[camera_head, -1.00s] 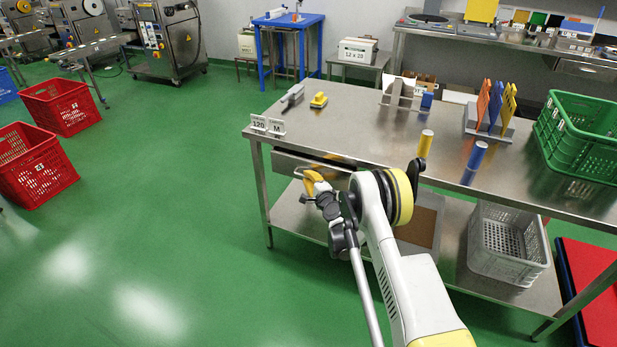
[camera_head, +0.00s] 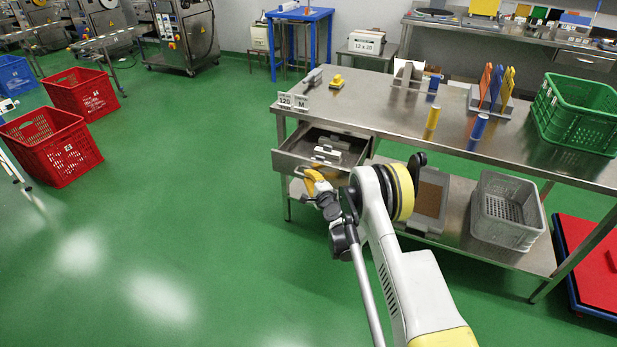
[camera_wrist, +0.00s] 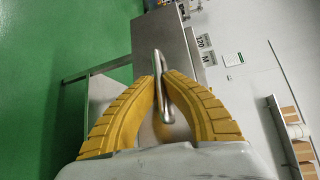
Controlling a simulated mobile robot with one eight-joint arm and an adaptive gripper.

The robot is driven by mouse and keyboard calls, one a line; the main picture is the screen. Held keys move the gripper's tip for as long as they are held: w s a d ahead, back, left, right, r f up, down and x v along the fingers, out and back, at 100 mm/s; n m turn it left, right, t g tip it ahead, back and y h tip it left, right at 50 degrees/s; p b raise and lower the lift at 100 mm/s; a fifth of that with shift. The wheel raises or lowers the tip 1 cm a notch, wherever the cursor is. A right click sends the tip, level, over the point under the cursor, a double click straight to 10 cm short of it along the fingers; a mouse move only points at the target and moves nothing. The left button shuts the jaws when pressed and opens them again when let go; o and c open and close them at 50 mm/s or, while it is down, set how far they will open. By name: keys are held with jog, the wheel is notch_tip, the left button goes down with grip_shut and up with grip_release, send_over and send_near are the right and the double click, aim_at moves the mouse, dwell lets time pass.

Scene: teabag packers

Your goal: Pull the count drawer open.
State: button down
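The count drawer (camera_head: 294,164) is under the left end of the steel table and stands open, with its inside and some pale items in it showing in the head view. Its metal bar handle (camera_wrist: 166,98) runs between my yellow fingers in the wrist view. My gripper (camera_head: 312,180) is at the drawer's front; in the wrist view my gripper (camera_wrist: 162,80) is shut on the handle, with the fingertips close on both sides of it.
The steel table (camera_head: 375,113) carries signs (camera_head: 293,102) reading 120 and M above the drawer, a yellow block (camera_head: 337,82), coloured cylinders and a green crate (camera_head: 575,122). A grey crate (camera_head: 507,215) stands on the lower shelf. Green floor to the left is clear up to red crates (camera_head: 55,150).

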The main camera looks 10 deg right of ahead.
jog(key=shift+s+a, duration=0.35)
jog(key=shift+a, duration=0.05)
jog(key=c, duration=1.5)
grip_release()
jog(key=shift+a, duration=0.1)
